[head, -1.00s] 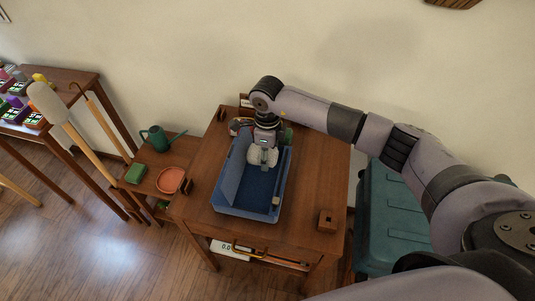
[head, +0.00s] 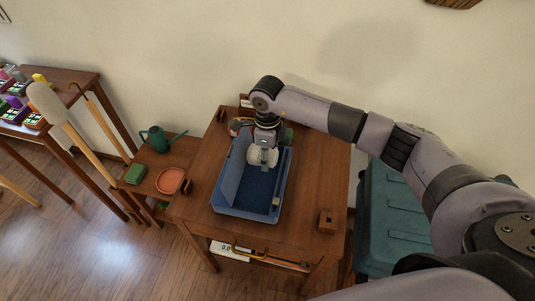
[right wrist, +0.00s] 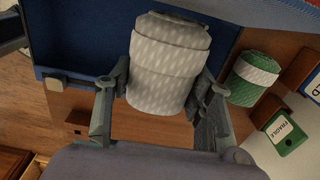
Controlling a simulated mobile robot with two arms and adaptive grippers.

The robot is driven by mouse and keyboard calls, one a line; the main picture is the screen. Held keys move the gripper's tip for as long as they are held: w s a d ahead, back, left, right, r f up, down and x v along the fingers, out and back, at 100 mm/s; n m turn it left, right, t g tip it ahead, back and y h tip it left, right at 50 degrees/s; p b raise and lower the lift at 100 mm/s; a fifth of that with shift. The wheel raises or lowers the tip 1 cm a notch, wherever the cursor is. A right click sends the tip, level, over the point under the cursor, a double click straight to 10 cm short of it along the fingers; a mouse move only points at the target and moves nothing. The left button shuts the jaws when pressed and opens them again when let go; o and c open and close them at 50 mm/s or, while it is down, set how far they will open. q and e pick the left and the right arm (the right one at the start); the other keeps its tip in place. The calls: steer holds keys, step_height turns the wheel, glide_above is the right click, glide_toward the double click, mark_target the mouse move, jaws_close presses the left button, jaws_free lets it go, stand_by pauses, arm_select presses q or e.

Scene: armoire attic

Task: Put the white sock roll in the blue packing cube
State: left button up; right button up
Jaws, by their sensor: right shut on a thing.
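The white sock roll (right wrist: 168,65), pale with a light pattern, sits between the two fingers of my right gripper (right wrist: 160,100) in the right wrist view. In the head view my right gripper (head: 264,158) points down at the far end of the blue packing cube (head: 246,213), with the white roll between its fingers. The cube lies open on the wooden table, its blue floor bare in the near part. Whether the roll touches the cube's floor cannot be told. My left gripper is not in view.
A green and white roll (right wrist: 252,78) lies beside the cube, near a green tag reading FRAGILE (right wrist: 284,135). A small wooden block (head: 327,219) stands at the table's right front. A lower shelf at left holds a watering can (head: 156,138) and a terracotta dish (head: 170,180).

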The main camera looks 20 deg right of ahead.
steer(key=shift+f+b, duration=2.45)
steer(key=shift+f, duration=0.35)
steer(key=shift+r, duration=0.15)
steer(key=shift+r+p, duration=1.5)
steer(key=shift+r, duration=0.8)
steer(key=shift+b, duration=0.55)
steer(key=shift+f+b, duration=2.1)
steer(key=shift+f, duration=0.4)
